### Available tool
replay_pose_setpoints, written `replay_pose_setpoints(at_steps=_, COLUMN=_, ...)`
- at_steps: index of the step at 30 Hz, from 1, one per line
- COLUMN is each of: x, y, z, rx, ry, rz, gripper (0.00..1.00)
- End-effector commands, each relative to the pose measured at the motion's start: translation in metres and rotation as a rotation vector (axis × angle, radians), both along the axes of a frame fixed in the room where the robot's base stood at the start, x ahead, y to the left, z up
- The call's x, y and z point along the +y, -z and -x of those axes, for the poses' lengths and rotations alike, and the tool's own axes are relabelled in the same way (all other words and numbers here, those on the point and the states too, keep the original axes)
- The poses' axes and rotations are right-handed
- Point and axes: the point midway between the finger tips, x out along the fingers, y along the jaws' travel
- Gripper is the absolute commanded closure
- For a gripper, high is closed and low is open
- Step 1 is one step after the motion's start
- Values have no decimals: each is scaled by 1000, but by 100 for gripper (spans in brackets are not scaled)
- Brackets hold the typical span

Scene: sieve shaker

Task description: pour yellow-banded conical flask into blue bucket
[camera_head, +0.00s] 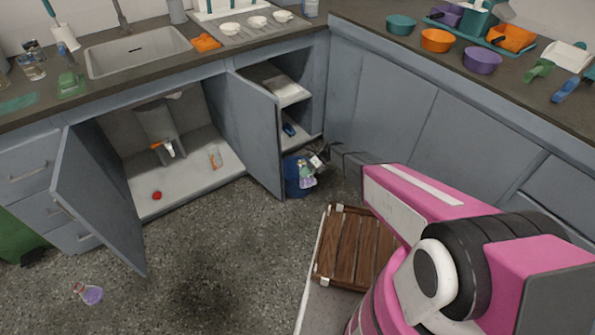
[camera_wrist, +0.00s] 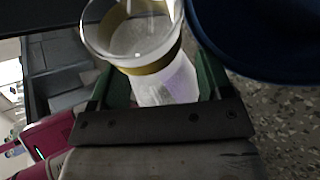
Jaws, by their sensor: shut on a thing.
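The yellow-banded conical flask (camera_wrist: 146,55) is clear glass with a yellow band and pale content in the wrist view. My gripper (camera_wrist: 155,92) is shut on it, with a green finger on each side. The blue bucket (camera_wrist: 265,40) fills the upper right of the wrist view, close beside the flask. In the head view the bucket (camera_head: 292,178) stands on the floor by the open cabinet door. My gripper (camera_head: 320,161) is at its right rim there, and the flask (camera_head: 306,175) appears in front of the bucket. Whether anything flows into the bucket cannot be told.
An open cabinet door (camera_head: 256,130) stands just left of the bucket. Another open door (camera_head: 95,195) is farther left. A flask with purple content (camera_head: 92,295) lies on the floor at lower left. A wooden slatted board (camera_head: 352,248) lies near my arm. Mid-floor is clear.

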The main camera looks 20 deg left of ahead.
Motion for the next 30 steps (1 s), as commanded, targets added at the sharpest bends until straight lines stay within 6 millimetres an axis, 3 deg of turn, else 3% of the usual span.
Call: replay_pose_setpoints(at_steps=30, x=-1, y=3, z=1, rx=111, ry=0, rz=81, gripper=56)
